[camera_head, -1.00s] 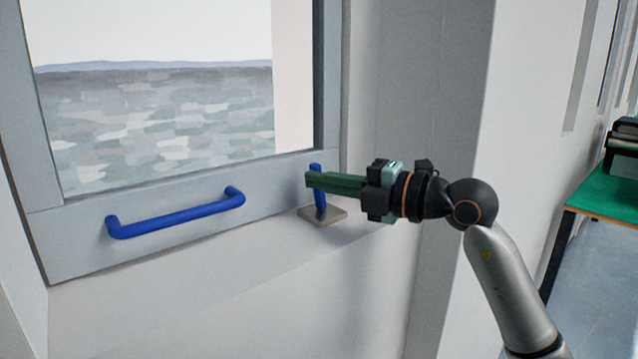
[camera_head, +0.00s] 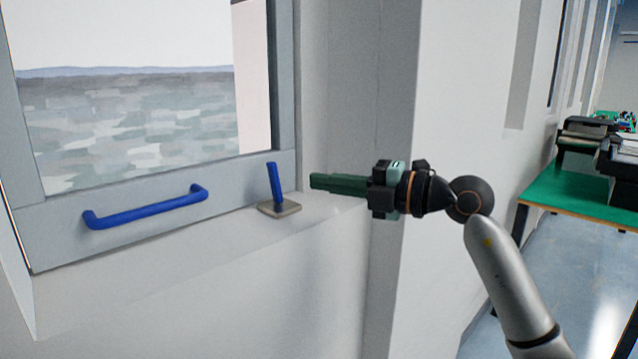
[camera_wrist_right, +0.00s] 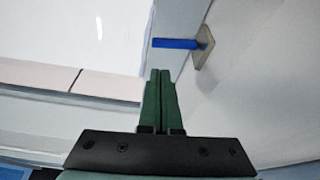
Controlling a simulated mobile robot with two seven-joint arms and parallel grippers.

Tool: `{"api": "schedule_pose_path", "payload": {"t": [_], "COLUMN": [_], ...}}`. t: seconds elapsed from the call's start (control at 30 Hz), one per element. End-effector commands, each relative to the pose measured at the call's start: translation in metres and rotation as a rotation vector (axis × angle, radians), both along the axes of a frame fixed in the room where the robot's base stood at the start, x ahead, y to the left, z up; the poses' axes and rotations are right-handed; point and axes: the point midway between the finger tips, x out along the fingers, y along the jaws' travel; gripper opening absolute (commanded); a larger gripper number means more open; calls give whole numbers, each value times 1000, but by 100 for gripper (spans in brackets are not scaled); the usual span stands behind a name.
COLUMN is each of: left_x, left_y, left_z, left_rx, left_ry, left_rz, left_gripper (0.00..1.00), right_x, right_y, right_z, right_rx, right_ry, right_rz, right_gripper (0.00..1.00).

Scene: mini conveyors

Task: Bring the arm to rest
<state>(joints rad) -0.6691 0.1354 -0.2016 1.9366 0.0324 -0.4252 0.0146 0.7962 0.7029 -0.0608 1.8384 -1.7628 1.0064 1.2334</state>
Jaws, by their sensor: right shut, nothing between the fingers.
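My right gripper (camera_head: 313,182) is shut and empty, with its green fingers pointing left in the head view. It is held in the air to the right of the blue lever (camera_head: 275,186), apart from it. The lever stands on a square grey plate (camera_head: 280,209) at the window's lower right corner. In the wrist view my right gripper (camera_wrist_right: 160,75) shows its fingers together, and the blue lever (camera_wrist_right: 175,43) lies beyond the fingertips. My left gripper is not in view.
A window sash (camera_head: 45,222) with a blue bar handle (camera_head: 146,207) is at the left. A white wall corner (camera_head: 440,130) is behind my right arm. A green-topped table (camera_head: 572,195) with dark machines (camera_head: 590,130) stands at the right. The floor before it is clear.

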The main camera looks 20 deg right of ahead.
Motion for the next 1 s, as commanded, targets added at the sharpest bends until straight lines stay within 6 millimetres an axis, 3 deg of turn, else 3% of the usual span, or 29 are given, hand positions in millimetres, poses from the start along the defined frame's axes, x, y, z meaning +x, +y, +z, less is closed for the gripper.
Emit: {"api": "schedule_pose_path", "payload": {"t": [0.67,0.87,1.0], "left_x": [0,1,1], "left_y": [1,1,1], "left_z": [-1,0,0], "left_rx": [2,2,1], "left_ry": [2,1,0], "left_rz": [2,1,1], "left_gripper": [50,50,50], "right_x": [0,-11,-31], "right_y": [-2,27,48], "right_z": [0,-3,-2], "right_rx": [2,130,389], "right_ry": [-1,-76,-177], "right_rz": [3,90,149], "right_gripper": [0,0,0]}}
